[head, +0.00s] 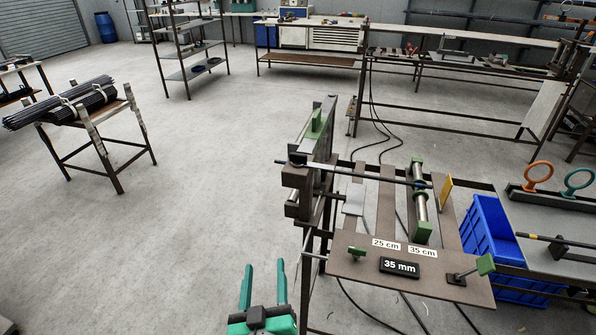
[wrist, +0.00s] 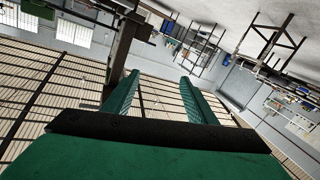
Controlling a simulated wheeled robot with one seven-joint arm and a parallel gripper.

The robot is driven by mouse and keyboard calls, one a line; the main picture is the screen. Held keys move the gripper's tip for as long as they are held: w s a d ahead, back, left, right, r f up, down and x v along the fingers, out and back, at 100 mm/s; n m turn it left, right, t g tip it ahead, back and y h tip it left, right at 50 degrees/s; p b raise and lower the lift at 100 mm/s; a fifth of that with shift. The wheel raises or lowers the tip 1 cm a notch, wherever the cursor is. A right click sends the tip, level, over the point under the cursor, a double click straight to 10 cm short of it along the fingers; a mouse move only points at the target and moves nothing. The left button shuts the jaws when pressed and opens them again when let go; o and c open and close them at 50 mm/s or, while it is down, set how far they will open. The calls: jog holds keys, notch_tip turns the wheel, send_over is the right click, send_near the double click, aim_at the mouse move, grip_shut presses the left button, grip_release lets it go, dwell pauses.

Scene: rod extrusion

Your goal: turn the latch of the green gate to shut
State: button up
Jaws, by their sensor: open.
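The rod machine stands right of centre in the head view. A green-ended roller piece (head: 420,215) sits on its bed. A small green knob (head: 357,253) is at the front left of its front plate (head: 340,268). A green-ended lever (head: 486,264) juts from the plate's right end. Another green part (head: 317,122) is on the upright frame behind. I cannot tell which of these is the gate or its latch. My gripper (head: 264,268) is open and empty, left of the front plate and apart from it. The wrist view shows its open fingers (wrist: 158,80) with nothing between them.
A dark rod (head: 370,175) lies across the machine. A blue bin (head: 487,232) stands to its right, near orange and teal rings (head: 538,176). A stand with bundled rods (head: 75,105) is at the far left. The floor between is clear.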

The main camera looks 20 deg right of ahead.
jog(key=w+d+r+m+h, duration=0.3)
jog(key=w+r, duration=0.2)
jog(key=r, duration=0.6)
jog(key=m+g+h, duration=0.2)
jog(key=m, duration=0.2)
send_near(298, 158)
jog(key=x, duration=1)
jog(key=shift+w+d+r, duration=0.1)
jog(key=shift+w, duration=0.15)
grip_shut()
